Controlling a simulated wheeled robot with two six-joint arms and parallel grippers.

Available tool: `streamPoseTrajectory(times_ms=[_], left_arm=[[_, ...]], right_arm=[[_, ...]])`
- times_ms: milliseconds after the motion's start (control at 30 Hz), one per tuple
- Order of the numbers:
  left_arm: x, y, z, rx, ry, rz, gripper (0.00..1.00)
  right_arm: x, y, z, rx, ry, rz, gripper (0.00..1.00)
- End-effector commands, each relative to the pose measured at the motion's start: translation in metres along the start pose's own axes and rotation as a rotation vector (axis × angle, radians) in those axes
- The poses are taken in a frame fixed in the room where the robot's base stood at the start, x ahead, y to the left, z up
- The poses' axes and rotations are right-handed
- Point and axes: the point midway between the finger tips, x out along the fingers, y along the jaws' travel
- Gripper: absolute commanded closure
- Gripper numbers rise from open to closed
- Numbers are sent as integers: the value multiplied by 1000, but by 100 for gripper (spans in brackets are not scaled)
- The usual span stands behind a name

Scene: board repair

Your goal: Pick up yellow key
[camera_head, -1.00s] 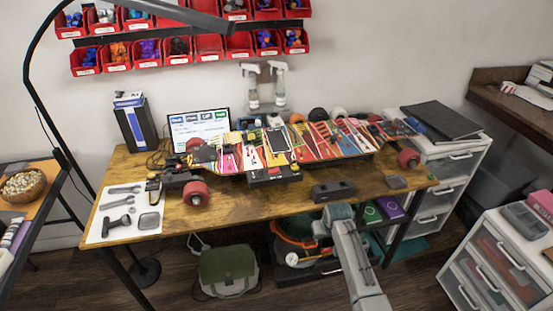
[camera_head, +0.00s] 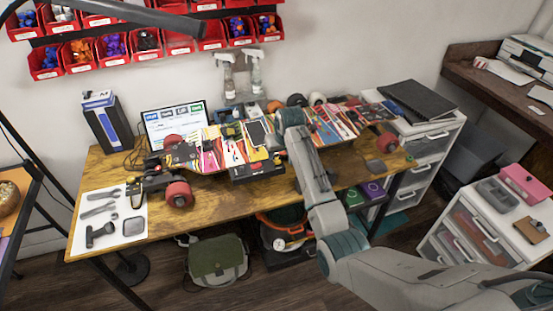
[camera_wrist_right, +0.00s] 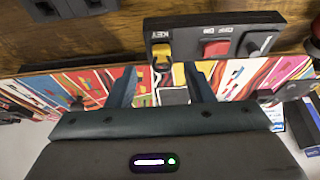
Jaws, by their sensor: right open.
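The yellow key (camera_wrist_right: 162,52) sits in a black control panel (camera_wrist_right: 186,33), at the spot labelled KEY, in the right wrist view. My right gripper (camera_wrist_right: 160,76) is open there, its two fingers apart on either side of the key's line, with nothing between them. The key is slightly beyond the fingertips. In the head view my right arm reaches over the table to the colourful skateboard (camera_head: 207,150); its fingers are hidden behind the wrist. My left gripper is not in view.
A red switch (camera_wrist_right: 216,48) and a black knob (camera_wrist_right: 258,44) sit beside the key on the panel. A laptop (camera_head: 176,125) and two spray bottles stand behind the board. A white tool mat (camera_head: 108,220) lies on the table's left end.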

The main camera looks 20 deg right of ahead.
Motion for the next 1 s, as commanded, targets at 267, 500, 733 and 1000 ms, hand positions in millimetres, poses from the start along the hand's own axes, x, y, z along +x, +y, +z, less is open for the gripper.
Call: streamPoseTrajectory(times_ms=[267,500,733,1000], left_arm=[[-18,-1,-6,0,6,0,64],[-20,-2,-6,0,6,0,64],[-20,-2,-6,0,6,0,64],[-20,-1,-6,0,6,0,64]], right_arm=[[30,-3,-6,0,-4,0,53],[47,-2,-5,0,0,0,53],[48,-2,-5,0,1,0,57],[47,-2,-5,0,1,0,100]])
